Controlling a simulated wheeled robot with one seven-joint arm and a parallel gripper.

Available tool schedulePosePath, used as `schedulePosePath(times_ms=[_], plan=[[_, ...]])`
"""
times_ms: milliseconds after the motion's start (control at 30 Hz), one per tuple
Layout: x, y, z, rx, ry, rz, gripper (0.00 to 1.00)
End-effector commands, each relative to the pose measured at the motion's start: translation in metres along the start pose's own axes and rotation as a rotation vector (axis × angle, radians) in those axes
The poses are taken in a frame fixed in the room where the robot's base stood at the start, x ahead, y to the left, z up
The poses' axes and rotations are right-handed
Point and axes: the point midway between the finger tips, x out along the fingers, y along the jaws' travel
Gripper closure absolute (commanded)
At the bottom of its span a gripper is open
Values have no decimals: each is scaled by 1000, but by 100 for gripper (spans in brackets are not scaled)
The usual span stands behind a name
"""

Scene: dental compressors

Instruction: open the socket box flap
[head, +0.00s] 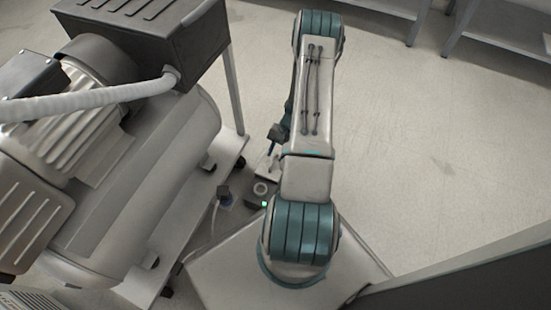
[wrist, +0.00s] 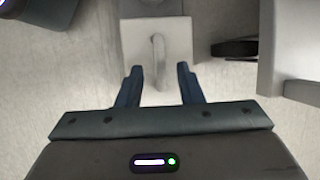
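In the wrist view, a pale grey box (wrist: 133,40), seemingly the socket box, lies straight ahead of my gripper (wrist: 158,72). A pale curved piece (wrist: 158,50) stands on its face, lined up between my fingertips; I cannot tell whether it is the flap or its handle. My two dark blue fingers are apart, with nothing visibly clamped between them. In the head view, my gripper (head: 271,149) is just above a small pale box (head: 267,172) beside the compressor stand. My arm hides part of that area, and the flap's state is not clear.
A large compressor (head: 150,150) with a white hose (head: 90,101) fills the left on a pale stand (head: 190,215). Benches (head: 500,45) stand at upper right. Open floor (head: 430,140) lies right of my arm.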

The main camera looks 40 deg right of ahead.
Motion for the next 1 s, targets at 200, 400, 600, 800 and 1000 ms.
schedulePosePath(times_ms=[200,400,600,800,1000], plan=[[18,0,0,0,0,0,67],[18,-1,0,0,0,0,67],[18,0,0,0,0,0,97],[18,0,0,0,0,1,100],[16,-1,2,7,1,25,100]])
